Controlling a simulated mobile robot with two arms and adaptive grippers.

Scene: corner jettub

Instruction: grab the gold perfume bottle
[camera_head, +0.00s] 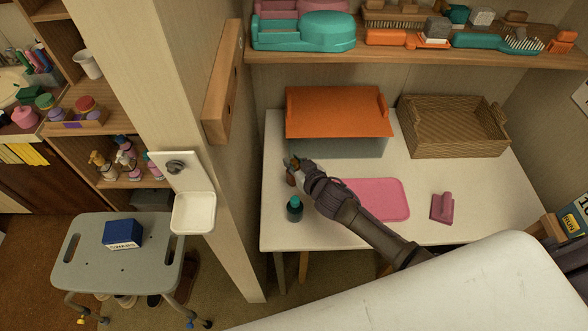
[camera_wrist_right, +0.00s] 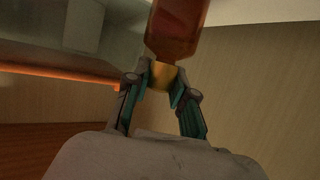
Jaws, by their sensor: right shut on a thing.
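The gold perfume bottle shows in the right wrist view as an amber-red body (camera_wrist_right: 177,35) with a gold neck or cap (camera_wrist_right: 160,75) between the fingers. My right gripper (camera_wrist_right: 158,88) is shut on that gold part. In the head view, the right gripper (camera_head: 294,164) is over the left part of the white table (camera_head: 275,230), in front of the orange bin. A small brown part of the bottle (camera_head: 291,179) shows beside the fingers; the gripper hides much of the rest. I cannot tell its exact height above the table. My left gripper is not in view.
A dark teal bottle (camera_head: 294,210) stands close to my right gripper. An orange bin (camera_head: 335,108) and a wicker basket (camera_head: 455,125) sit at the back. A pink mat (camera_head: 385,198) and a pink item (camera_head: 442,207) lie right. A shelf (camera_head: 400,52) hangs above.

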